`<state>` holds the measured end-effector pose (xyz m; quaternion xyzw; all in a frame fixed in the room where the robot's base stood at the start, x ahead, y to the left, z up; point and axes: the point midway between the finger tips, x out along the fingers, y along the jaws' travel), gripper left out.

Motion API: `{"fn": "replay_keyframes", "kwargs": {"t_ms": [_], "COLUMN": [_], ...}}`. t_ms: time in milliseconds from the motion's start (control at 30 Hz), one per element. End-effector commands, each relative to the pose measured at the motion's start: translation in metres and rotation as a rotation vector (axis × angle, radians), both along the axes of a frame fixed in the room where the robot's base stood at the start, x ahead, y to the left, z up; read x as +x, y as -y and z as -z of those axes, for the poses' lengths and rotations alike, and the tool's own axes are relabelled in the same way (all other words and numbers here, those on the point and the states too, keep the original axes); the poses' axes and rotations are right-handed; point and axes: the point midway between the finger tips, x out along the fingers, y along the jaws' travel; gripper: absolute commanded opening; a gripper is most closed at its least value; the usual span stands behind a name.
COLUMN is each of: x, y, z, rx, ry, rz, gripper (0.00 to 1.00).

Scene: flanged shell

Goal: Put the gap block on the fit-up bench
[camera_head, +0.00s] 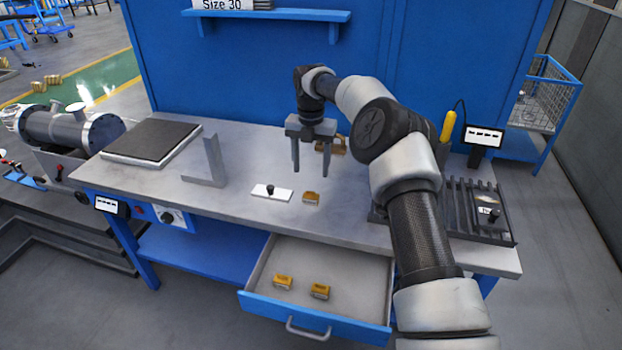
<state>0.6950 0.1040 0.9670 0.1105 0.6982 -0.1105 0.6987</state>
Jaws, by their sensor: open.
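A small yellow block (311,198), which looks like a gap block, sits on the grey top of the fit-up bench (240,205), near its front edge. Two similar yellow blocks lie apart in the open drawer (365,268): one at the left (283,282) and one to its right (320,291). The picture does not show which one the task names. My gripper (310,172) points down over the bench with its fingers apart and nothing between them. Its tips appear just above and behind the bench block in the picture.
A white plate with a black knob (271,192) lies left of the bench block. A grey angle piece (208,165) and a dark-topped plate (152,140) stand further left. A yellow item (331,146) is behind my gripper. A slotted rack (470,210) is at the right.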

Motion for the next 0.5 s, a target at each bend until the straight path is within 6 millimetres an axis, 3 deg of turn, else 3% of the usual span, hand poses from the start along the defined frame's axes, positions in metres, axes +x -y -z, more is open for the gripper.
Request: {"fn": "replay_keyframes", "kwargs": {"t_ms": [333,433,500], "x": [-0.002,-0.010,-0.022], "y": [-0.001,-0.006,-0.008], "z": [-0.027,-0.058,-0.091], "rx": [-0.004,-0.018,-0.030], "ry": [0.010,0.043,0.081], "rz": [0.022,0.106,0.216], "gripper": [0.57,0.57,0.57]}}
